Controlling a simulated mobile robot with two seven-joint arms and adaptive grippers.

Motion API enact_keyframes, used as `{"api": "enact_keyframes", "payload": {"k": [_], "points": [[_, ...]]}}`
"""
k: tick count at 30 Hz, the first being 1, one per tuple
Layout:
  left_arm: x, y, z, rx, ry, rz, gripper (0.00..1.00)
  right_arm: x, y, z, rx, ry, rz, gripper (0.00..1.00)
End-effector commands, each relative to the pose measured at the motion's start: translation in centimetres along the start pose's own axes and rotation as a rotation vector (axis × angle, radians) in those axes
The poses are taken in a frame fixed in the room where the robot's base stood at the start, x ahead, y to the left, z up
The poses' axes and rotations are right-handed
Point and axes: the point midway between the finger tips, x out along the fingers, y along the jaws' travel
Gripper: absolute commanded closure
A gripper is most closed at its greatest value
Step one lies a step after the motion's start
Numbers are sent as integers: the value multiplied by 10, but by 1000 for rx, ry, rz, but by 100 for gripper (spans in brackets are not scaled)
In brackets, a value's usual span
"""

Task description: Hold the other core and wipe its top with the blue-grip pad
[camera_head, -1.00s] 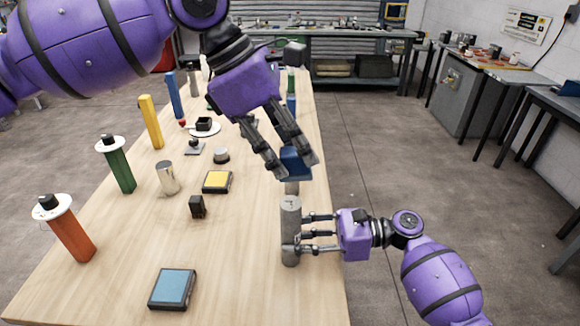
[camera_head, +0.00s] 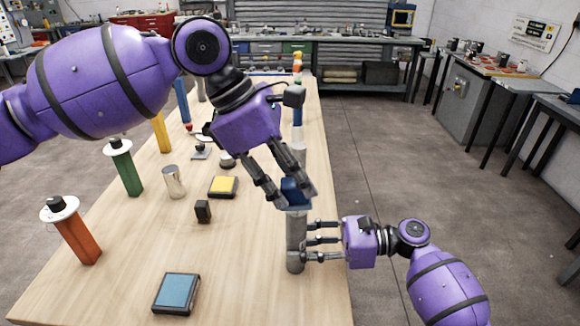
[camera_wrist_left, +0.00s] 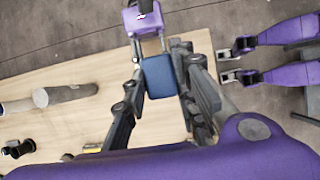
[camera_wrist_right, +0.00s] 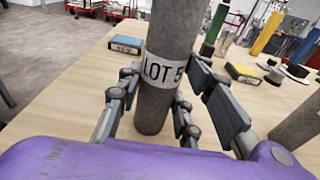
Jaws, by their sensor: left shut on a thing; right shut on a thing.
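A grey cylindrical core (camera_head: 296,240) stands upright near the table's right edge. My right gripper (camera_head: 308,242) is shut around its side; the right wrist view shows the held core (camera_wrist_right: 165,70) with a "LOT 5" label. My left gripper (camera_head: 297,199) is shut on the blue grip of the pad (camera_head: 294,190), which also shows between the fingers in the left wrist view (camera_wrist_left: 158,77). The pad is at the core's top and hides it; I cannot tell whether they touch. Another grey core (camera_wrist_right: 303,125) stands apart at the right of the right wrist view.
The table's front right is clear.

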Motion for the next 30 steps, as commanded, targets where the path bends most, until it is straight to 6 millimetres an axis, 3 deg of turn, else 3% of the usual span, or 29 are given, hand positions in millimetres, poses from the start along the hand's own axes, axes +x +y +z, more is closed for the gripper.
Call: {"api": "enact_keyframes", "payload": {"k": [11,30], "points": [[37,-1,-20,-3,1,-3,100,0,0,0,0,-1,0,86],[38,56,-16,-3,1,1,100,0,0,1,-2,-1,1,86]]}}
